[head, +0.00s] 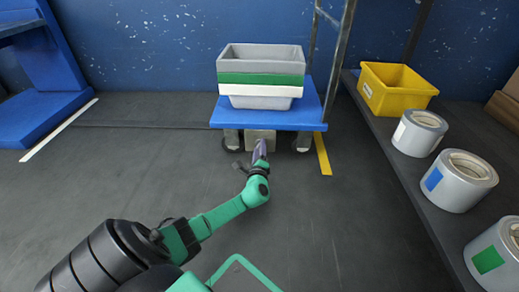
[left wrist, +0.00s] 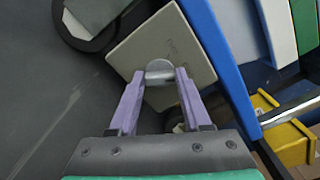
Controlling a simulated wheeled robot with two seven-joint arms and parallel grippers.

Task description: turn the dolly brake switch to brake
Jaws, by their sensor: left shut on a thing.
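The blue dolly (head: 225,118) stands near the back wall with a grey box-shaped brake plate (head: 250,134) under its front edge. In the left wrist view the brake plate (left wrist: 190,55) is beige-grey, appears tilted, and has small unreadable lettering. The brake switch (left wrist: 159,70) is a pale grey knob on this plate. My left gripper (left wrist: 160,78) has its two purple fingers shut on the knob's sides. In the head view my left gripper (head: 260,146) reaches to the plate and hides the switch. My right gripper is out of view.
A grey bin (head: 262,54) with green and white bands sits on the dolly, with wheels (head: 232,142) below. A shelf at right holds a yellow crate (head: 398,88) and several rolls (head: 420,133). A yellow floor strip (head: 322,154) lies beside the dolly. The floor at left is clear.

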